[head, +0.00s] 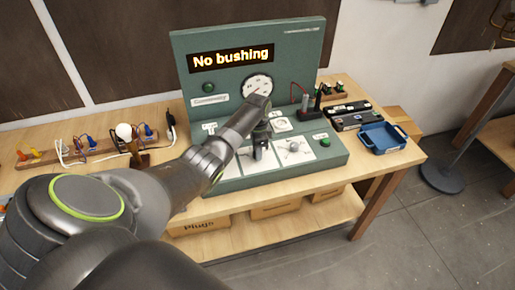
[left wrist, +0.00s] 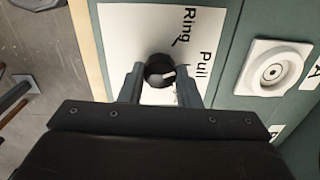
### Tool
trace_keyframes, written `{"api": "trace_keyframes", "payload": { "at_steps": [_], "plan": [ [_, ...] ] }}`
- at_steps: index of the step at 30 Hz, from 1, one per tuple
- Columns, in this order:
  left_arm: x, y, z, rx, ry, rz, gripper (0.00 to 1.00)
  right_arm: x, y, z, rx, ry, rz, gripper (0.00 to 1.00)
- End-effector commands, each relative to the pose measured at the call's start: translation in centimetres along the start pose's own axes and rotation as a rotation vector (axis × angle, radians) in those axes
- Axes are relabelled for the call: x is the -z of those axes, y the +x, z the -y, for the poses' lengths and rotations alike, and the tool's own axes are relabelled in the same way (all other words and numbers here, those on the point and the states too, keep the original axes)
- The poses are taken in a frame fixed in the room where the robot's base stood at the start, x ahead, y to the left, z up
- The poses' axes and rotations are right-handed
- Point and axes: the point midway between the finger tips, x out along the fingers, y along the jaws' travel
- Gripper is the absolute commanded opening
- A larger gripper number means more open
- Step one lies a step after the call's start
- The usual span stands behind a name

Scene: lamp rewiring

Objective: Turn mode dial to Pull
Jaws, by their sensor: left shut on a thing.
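The mode dial (left wrist: 156,67) is a small black knob with a white pointer mark. It sits on a white plate (left wrist: 120,30) printed with "Ring" and "Pull"; other lettering is partly hidden by my gripper. The pointer mark faces right in the left wrist view, roughly toward the Pull side; I cannot tell if it lines up exactly. My left gripper (left wrist: 160,80) is shut on the dial, one finger on each side. In the head view my left gripper (head: 258,151) reaches down onto the green test bench (head: 195,60), hiding the dial. My right gripper is not in view.
Another plate with a grey knob (head: 293,146) and a green button (head: 325,142) lie to the right. A blue tray (head: 383,138) and a bulb (head: 124,131) stand on the table.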

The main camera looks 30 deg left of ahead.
Motion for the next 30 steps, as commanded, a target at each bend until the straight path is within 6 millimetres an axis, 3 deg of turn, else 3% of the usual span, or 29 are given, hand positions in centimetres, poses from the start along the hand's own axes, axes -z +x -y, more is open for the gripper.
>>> {"api": "trace_keyframes", "payload": {
  "at_steps": [15,30],
  "plan": [
    [0.11,-0.17,0.07,0.003,0.336,-0.003,0.07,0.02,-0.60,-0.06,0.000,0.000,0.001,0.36],
    [0.14,-0.18,0.08,0.004,0.399,-0.004,0.07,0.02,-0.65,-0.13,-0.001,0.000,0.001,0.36]
  ]
}}
